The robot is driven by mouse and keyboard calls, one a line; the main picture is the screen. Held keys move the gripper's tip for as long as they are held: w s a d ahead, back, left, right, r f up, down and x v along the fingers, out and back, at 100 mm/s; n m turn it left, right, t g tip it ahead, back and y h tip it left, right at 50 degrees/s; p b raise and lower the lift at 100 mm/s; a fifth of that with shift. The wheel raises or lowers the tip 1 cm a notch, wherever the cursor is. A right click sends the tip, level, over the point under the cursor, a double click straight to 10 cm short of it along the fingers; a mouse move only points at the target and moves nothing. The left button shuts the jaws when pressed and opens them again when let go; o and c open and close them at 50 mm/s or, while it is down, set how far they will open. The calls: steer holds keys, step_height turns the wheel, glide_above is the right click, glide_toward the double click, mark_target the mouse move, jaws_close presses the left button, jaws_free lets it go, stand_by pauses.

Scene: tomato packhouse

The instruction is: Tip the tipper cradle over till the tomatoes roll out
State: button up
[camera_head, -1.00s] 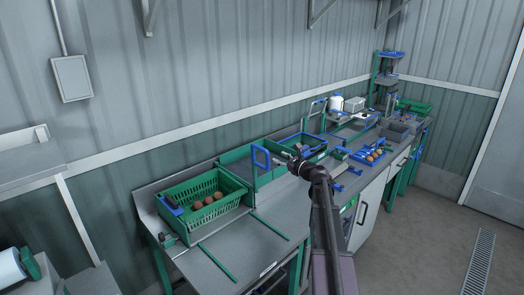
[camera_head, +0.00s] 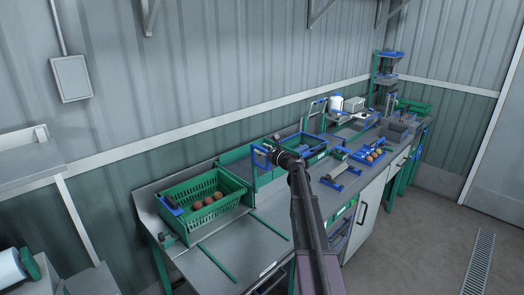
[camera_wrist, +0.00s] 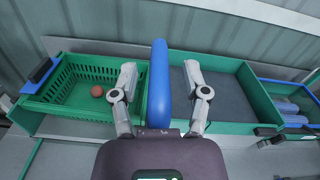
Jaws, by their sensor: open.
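A green slotted crate (camera_head: 232,199) sits upright at the near left end of the bench, with several tomatoes (camera_head: 209,200) lying in it. It also shows at the left of the wrist view (camera_wrist: 66,106), with one tomato (camera_wrist: 97,91) visible. I take this to be the tipper cradle's load; the cradle's own frame is hard to tell apart.
A green-walled tray (camera_wrist: 222,96) with a grey floor lies right of the handle. A blue-rimmed bin (camera_head: 312,141) stands beyond it. Green rails (camera_head: 216,262) lie on the bench front. The wall runs close behind.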

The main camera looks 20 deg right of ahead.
jaws_close()
steer(key=shift+w, duration=0.15)
steer(key=shift+d+r, duration=0.1)
steer(key=shift+d, duration=0.15)
